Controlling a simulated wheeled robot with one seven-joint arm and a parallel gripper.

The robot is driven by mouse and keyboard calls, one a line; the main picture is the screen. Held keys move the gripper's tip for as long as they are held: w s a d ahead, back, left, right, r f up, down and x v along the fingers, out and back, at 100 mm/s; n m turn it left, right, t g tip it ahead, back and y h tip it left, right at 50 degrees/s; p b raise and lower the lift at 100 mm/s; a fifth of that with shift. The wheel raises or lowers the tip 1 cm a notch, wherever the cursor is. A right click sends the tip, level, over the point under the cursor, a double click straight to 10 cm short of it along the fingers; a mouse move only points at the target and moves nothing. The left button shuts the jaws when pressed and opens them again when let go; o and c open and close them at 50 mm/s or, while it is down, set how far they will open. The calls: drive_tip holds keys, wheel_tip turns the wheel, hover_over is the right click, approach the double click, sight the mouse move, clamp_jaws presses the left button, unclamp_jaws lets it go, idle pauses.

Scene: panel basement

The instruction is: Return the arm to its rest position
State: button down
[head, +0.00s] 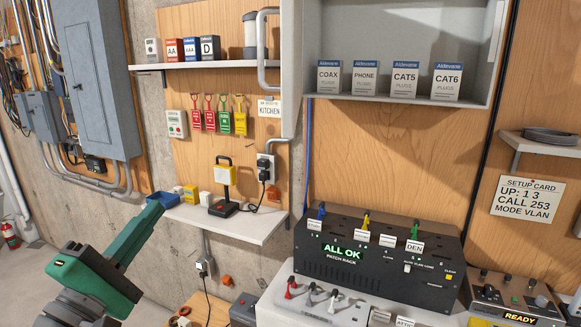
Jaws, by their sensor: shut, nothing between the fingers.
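My arm (125,238) shows at the lower left of the head view, with a green and dark elbow low down and a green link slanting up and to the right. The link's upper end is in front of the left end of the small wall shelf (225,222), beside a blue tray-like thing. I cannot tell whether they touch. My gripper's fingers cannot be made out, and nothing held shows.
A black patch rack (375,262) reading "ALL OK" stands on a white bench right of centre. A grey cabinet (98,75) is on the wall above my arm. An upper shelf (205,66) holds boxes. Floor shows at the far left.

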drive_tip(key=w+d+f+n+y, duration=0.1)
drive_tip(key=w+d+f+y, duration=0.15)
drive_tip(key=f, duration=0.85)
drive_tip(key=w+d+f+n+y, duration=0.1)
drive_tip(key=f+y, duration=0.2)
drive_tip(key=f, duration=0.7)
drive_tip(key=s+d+f+m+g+y, duration=0.1)
drive_tip(key=s+d+f+g, duration=0.2)
drive_tip(key=f, duration=0.6)
drive_tip(key=s+d+f+m+y, duration=0.2)
drive_tip(key=s+d+f, duration=0.25)
drive_tip(key=f, duration=0.45)
drive_tip(key=s+d+f+m+g, duration=0.2)
drive_tip(key=s+d+f+m, duration=0.35)
drive_tip(key=s+f, duration=0.6)
drive_tip(key=s+d+m, duration=0.2)
drive_tip(key=s+m, duration=0.1)
drive_tip(key=s, duration=0.3)
drive_tip(key=s+d+r+m+h, duration=0.1)
drive_tip(key=s+d+m, duration=0.2)
drive_tip(key=s, duration=0.3)
drive_tip(key=s+d+m+h, duration=0.1)
drive_tip(key=s+d+m, duration=0.1)
drive_tip(key=s+m, duration=0.2)
drive_tip(key=s, duration=0.3)
drive_tip(key=shift+d+r+g, duration=0.15)
drive_tip(key=shift+d+g, duration=0.15)
drive_tip(key=shift+g, duration=0.1)
drive_tip(key=shift+h, duration=0.25)
